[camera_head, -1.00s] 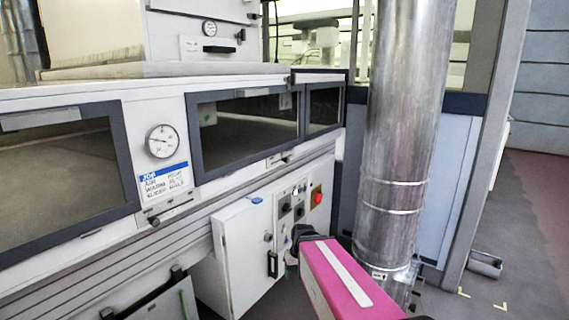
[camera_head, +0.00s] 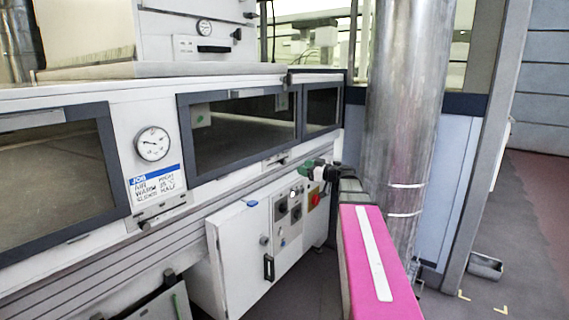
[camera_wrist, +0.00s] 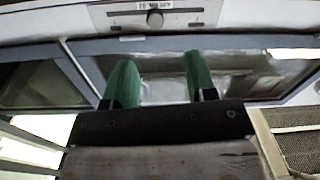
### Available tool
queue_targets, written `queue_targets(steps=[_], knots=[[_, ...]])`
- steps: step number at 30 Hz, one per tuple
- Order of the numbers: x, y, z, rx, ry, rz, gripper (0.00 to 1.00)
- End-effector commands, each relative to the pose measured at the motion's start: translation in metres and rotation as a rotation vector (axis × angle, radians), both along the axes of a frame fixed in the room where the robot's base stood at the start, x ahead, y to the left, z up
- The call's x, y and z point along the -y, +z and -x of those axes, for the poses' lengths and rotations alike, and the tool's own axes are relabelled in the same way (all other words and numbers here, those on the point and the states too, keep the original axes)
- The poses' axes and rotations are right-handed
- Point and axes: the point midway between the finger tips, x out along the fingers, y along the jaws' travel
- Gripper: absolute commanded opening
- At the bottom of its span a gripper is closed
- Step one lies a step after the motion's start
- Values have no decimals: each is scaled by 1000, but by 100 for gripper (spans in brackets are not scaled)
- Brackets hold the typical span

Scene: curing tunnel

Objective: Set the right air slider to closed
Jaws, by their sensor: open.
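A small slider plate (camera_head: 276,160) sits on the white rail below the middle dark window. A second slider plate (camera_head: 160,212) sits on the rail below the gauge, at the left. My gripper (camera_head: 306,170), with green fingers, is in front of the rail, just right of the plate below the middle window. In the wrist view, my gripper (camera_wrist: 160,78) is open and empty.
A white control cabinet (camera_head: 245,250) with a handle and a red button (camera_head: 314,200) stands below the rail. A large metal duct (camera_head: 405,110) rises close to the right of my arm. A round gauge (camera_head: 152,144) is on the panel between windows.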

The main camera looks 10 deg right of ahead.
Motion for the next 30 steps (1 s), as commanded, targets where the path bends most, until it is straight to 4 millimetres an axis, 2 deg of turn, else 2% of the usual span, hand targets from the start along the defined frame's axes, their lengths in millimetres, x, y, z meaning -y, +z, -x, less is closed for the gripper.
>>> queue_targets(steps=[5,18,24,30], knots=[[-9,2,-12,10,-1,0,52],[-62,1,-62,7,0,0,52],[-75,1,-73,6,0,-1,52],[-77,1,-75,6,-1,0,52]])
